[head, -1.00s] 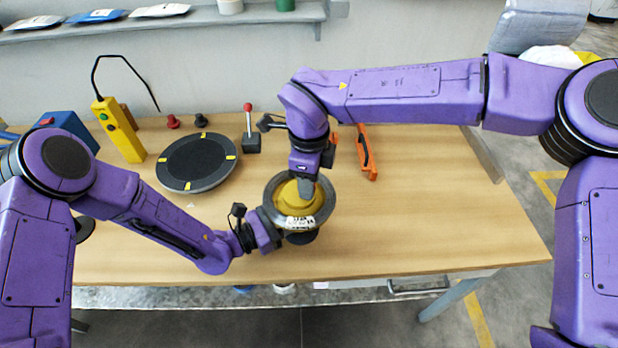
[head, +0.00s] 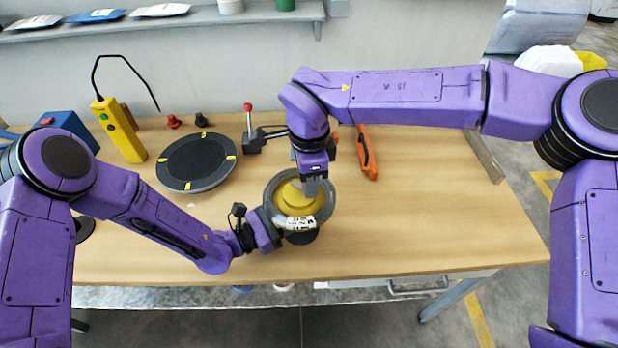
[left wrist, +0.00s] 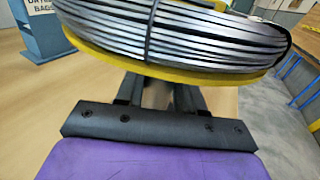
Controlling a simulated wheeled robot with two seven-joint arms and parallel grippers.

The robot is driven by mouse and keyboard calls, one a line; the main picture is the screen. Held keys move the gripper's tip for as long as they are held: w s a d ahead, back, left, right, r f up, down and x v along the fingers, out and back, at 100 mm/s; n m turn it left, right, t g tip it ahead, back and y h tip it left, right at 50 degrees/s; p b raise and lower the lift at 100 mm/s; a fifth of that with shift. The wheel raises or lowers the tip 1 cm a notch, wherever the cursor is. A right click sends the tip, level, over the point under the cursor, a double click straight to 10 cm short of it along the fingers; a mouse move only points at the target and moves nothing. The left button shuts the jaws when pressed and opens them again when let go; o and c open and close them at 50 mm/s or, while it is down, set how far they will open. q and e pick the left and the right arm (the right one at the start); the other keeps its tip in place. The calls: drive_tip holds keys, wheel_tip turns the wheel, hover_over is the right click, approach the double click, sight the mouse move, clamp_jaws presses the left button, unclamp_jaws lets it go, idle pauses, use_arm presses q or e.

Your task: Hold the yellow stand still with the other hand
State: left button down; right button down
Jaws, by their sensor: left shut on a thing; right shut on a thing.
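The yellow stand (head: 291,199) is upright on the table, with the grey wire coil (head: 271,189) around its hub and a white label on the coil's near side. In the left wrist view the coil (left wrist: 190,35) sits on the stand's yellow flange (left wrist: 150,68). My left gripper (head: 266,236) reaches in from the left, low at the coil's side, and is shut on the stand under the flange; the flange hides the fingertips. My right gripper (head: 313,188) comes down from above at the coil's far right part and appears shut on it; the exact contact is unclear.
A black turntable (head: 196,161) with yellow marks lies to the left. Behind it are a yellow control box (head: 119,128), red and black knobs and a red-topped lever (head: 249,128). An orange tool (head: 366,155) lies behind right. The table's right part is clear.

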drive_tip(key=n, duration=0.3)
drive_tip(key=shift+n, duration=0.4)
drive_tip(key=shift+r+n, duration=0.1)
drive_tip(key=shift+n, duration=1.7)
drive_tip(key=c, duration=0.9)
unclamp_jaws()
drive_tip(key=shift+o, duration=0.2)
wheel_tip(320, 180, up, 12)
use_arm(q)
drive_tip(key=c, duration=0.6)
unclamp_jaws()
